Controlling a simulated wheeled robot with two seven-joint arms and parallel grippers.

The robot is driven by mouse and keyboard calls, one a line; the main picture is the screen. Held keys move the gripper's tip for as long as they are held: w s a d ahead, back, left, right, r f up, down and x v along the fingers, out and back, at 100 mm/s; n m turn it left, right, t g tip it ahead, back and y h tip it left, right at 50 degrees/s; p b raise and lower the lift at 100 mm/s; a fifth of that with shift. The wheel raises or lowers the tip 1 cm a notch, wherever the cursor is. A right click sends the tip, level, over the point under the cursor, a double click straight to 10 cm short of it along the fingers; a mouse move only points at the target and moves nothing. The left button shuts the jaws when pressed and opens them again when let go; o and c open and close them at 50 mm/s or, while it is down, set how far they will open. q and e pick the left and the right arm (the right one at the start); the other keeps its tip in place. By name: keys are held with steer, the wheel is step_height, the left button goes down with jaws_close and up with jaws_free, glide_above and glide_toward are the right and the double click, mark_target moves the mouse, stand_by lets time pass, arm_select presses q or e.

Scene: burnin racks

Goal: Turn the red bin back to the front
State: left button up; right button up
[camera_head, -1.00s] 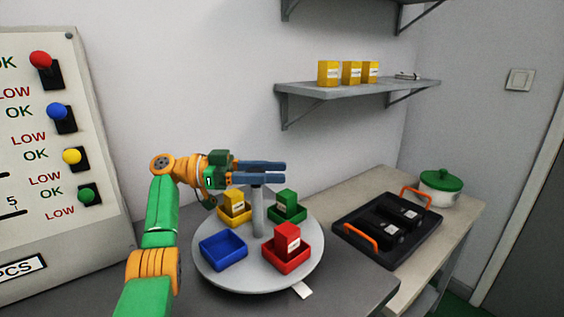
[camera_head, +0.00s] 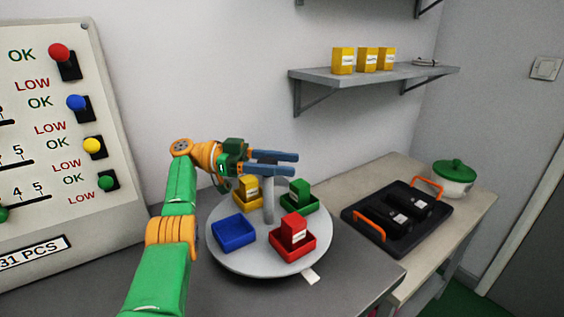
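The red bin (camera_head: 279,248) sits at the front right of the round grey turntable (camera_head: 262,268), with a red box (camera_head: 294,230) standing in it. The empty blue bin (camera_head: 234,232) is at front left. A yellow bin (camera_head: 242,206) and a green bin (camera_head: 309,208), each with a box of its colour, are behind. A post (camera_head: 268,203) rises from the turntable's middle. My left gripper (camera_head: 293,163) is over the post's top, its blue fingers apart and pointing right. They hide part of the post's top; contact is unclear. My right gripper is not in view.
A panel (camera_head: 60,185) with coloured knobs stands at left. A black tray (camera_head: 360,224) with orange handles and a white pot (camera_head: 453,187) with green lid stand on the right-hand counter. A wall shelf (camera_head: 385,78) holds yellow boxes. A white tag (camera_head: 309,277) lies at the turntable's front edge.

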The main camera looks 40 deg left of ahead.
arm_select(q)
steer(key=shift+o, duration=1.3)
steer(key=s+d+r+b, duration=0.5)
steer(key=s+d+r, duration=0.4)
steer(key=r, duration=0.4)
steer(key=shift+s+b, duration=0.3)
steer(key=shift+s, duration=0.5)
